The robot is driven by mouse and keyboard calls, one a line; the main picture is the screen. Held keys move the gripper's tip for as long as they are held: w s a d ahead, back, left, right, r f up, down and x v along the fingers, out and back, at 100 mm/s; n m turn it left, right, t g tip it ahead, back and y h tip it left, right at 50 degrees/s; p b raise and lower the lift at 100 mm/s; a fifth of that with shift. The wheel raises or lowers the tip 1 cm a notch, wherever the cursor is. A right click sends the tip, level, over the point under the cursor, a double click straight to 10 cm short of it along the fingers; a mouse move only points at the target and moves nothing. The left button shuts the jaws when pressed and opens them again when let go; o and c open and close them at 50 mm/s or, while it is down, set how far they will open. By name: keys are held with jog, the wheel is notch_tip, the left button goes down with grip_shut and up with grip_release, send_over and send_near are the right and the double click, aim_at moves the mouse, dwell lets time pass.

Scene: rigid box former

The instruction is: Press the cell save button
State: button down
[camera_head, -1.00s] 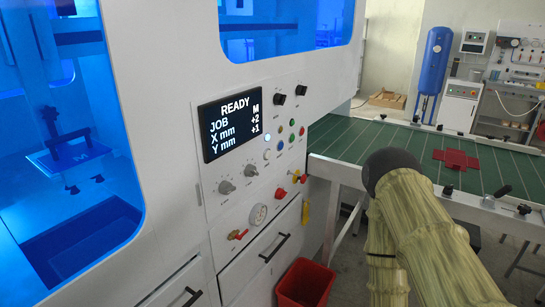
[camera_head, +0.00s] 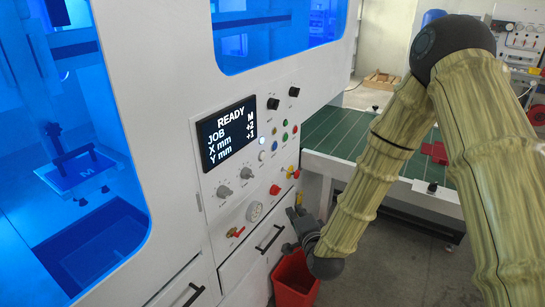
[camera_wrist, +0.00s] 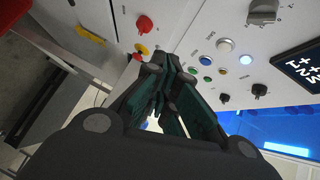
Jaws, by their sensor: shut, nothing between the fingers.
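The control panel (camera_head: 245,165) on the white machine carries a cluster of small round buttons right of its display. My gripper (camera_head: 300,222) is shut and empty, low in front of the panel's lower right, below the buttons. In the wrist view the shut fingers (camera_wrist: 165,66) point toward the panel, apart from the white (camera_wrist: 224,45) and lit (camera_wrist: 246,60) buttons.
The display (camera_head: 227,132) reads READY. Red knobs (camera_head: 275,189) and grey dials (camera_head: 224,191) sit below the buttons. A red bin (camera_head: 293,283) stands under my gripper. A green conveyor table (camera_head: 335,135) lies behind my arm at the right. Drawer handles project at lower left.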

jog(key=w+a+r+m+t, duration=0.1)
jog(key=w+r+m+t, duration=0.1)
jog(key=r, duration=0.7)
jog(key=shift+w+r+p, duration=0.2)
jog(key=shift+w+p, duration=0.2)
jog(key=shift+w, duration=0.15)
jog(key=shift+w+a, duration=0.1)
jog(key=shift+a, duration=0.05)
jog(key=p, duration=0.4)
send_near(263, 156)
jog(key=w+d, duration=0.5)
jog(key=w+a, duration=0.1)
jog(key=a+p, duration=0.1)
jog(key=w+a+p, duration=0.1)
jog(key=shift+w+a+f, duration=0.3)
jog(key=shift+w+f, duration=0.05)
jog(key=shift+a, duration=0.1)
